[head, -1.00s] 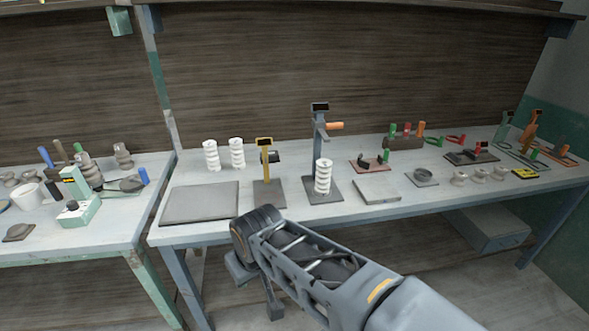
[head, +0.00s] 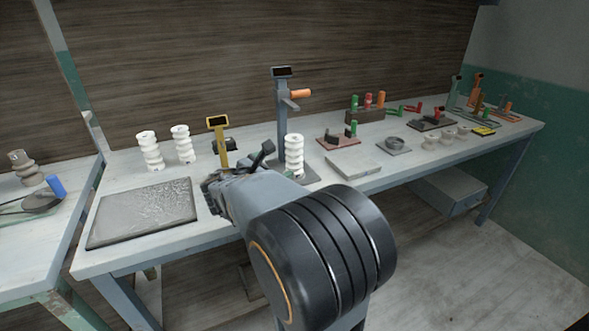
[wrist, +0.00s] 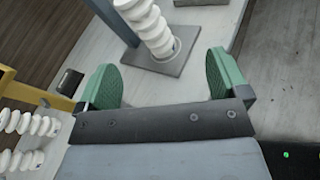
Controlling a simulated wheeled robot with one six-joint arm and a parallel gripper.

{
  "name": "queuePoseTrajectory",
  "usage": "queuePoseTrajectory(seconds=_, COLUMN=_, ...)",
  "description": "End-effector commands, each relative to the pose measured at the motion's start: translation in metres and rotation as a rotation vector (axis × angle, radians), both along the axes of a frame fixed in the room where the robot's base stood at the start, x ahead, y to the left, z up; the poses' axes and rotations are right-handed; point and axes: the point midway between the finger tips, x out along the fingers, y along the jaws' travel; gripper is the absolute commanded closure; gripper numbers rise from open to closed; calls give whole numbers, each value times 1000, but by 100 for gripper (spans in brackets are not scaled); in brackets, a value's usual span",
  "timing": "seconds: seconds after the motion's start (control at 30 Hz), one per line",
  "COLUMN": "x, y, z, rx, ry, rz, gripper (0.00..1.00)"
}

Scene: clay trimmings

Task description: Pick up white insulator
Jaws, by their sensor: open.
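A white ribbed insulator (head: 294,153) stands upright on the dark base of a grey post stand (head: 281,115). Two more white insulators, one on the left (head: 150,150) and one beside it (head: 182,143), stand at the back left of the bench. My gripper (wrist: 165,80) is open and empty, its two green fingers spread. In the wrist view the stand's insulator (wrist: 150,25) is ahead, beyond the fingertips and roughly between them, not touching. In the head view my arm hides most of the gripper and part of the stand's base.
A yellow post stand (head: 219,145) is left of my gripper. A dark flat mat (head: 143,211) lies at the bench's front left. A grey plate (head: 353,166) lies right of the insulator stand. Several tools and small parts fill the right side.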

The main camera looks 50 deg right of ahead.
Motion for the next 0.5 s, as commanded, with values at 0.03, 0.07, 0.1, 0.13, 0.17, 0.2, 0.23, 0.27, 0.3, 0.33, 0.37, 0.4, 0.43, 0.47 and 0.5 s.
queuePoseTrajectory(seconds=0.03, x=7, y=-7, z=-7, rx=-63, ry=54, rz=22, gripper=7)
queuePoseTrajectory(seconds=0.07, x=11, y=-9, z=-5, rx=-98, ry=82, rz=34, gripper=7)
queuePoseTrajectory(seconds=0.1, x=15, y=-13, z=-4, rx=-139, ry=115, rz=47, gripper=7)
queuePoseTrajectory(seconds=0.13, x=18, y=-14, z=-3, rx=-164, ry=136, rz=56, gripper=7)
queuePoseTrajectory(seconds=0.17, x=20, y=-16, z=-2, rx=-186, ry=152, rz=64, gripper=7)
queuePoseTrajectory(seconds=0.2, x=24, y=-19, z=-1, rx=-210, ry=173, rz=73, gripper=7)
queuePoseTrajectory(seconds=0.23, x=26, y=-22, z=-1, rx=-224, ry=184, rz=78, gripper=7)
queuePoseTrajectory(seconds=0.27, x=28, y=-26, z=0, rx=-235, ry=192, rz=79, gripper=7)
queuePoseTrajectory(seconds=0.3, x=30, y=-32, z=1, rx=-246, ry=201, rz=82, gripper=7)
queuePoseTrajectory(seconds=0.33, x=32, y=-37, z=1, rx=-250, ry=206, rz=84, gripper=7)
queuePoseTrajectory(seconds=0.37, x=33, y=-42, z=1, rx=-255, ry=208, rz=84, gripper=7)
queuePoseTrajectory(seconds=0.4, x=35, y=-50, z=1, rx=-256, ry=211, rz=84, gripper=7)
queuePoseTrajectory(seconds=0.43, x=37, y=-55, z=2, rx=-257, ry=212, rz=85, gripper=7)
queuePoseTrajectory(seconds=0.47, x=38, y=-60, z=2, rx=-258, ry=210, rz=85, gripper=7)
queuePoseTrajectory(seconds=0.5, x=40, y=-67, z=2, rx=-256, ry=211, rz=84, gripper=7)
